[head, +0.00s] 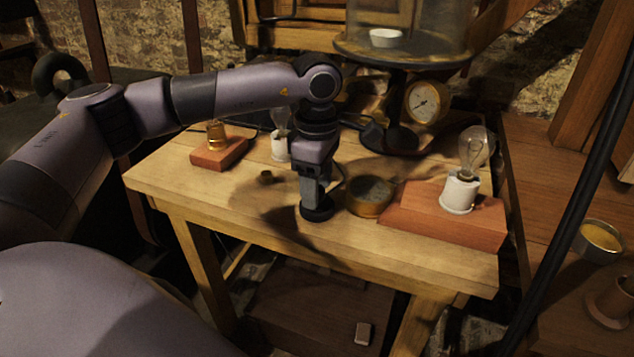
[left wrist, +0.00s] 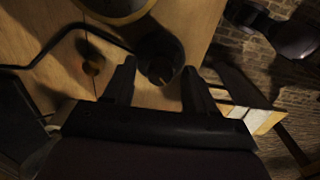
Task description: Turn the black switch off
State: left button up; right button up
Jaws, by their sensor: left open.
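The black switch (head: 317,213) is a dark round piece on the wooden table, near the front edge. My left gripper (head: 313,190) points down right above it and hides its upper part. In the left wrist view the dark round switch (left wrist: 158,48) lies in shadow between and just beyond the two spread fingertips of the left gripper (left wrist: 160,72). The jaws are open. I cannot tell whether the fingers touch the switch, nor which way its lever stands.
A round brass instrument (head: 370,196) sits close right of the switch. A bulb in a white socket (head: 461,190) stands on a wooden block (head: 413,212) at the right. A smaller block (head: 218,157) and a glass-covered stand (head: 404,55) are farther back. The table's front left (head: 225,205) is clear.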

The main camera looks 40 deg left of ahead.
pick_arm(q)
grip_shut()
jog(key=shift+n, duration=0.4)
jog(key=n, duration=0.3)
jog(key=shift+n+p, duration=0.3)
jog(key=shift+n, duration=0.1)
jog(key=n, duration=0.5)
jog(key=shift+r+p, duration=0.1)
jog(key=shift+p, duration=0.25)
jog(key=n+p, duration=0.1)
jog(key=n, duration=0.4)
jog(key=shift+n, duration=1.8)
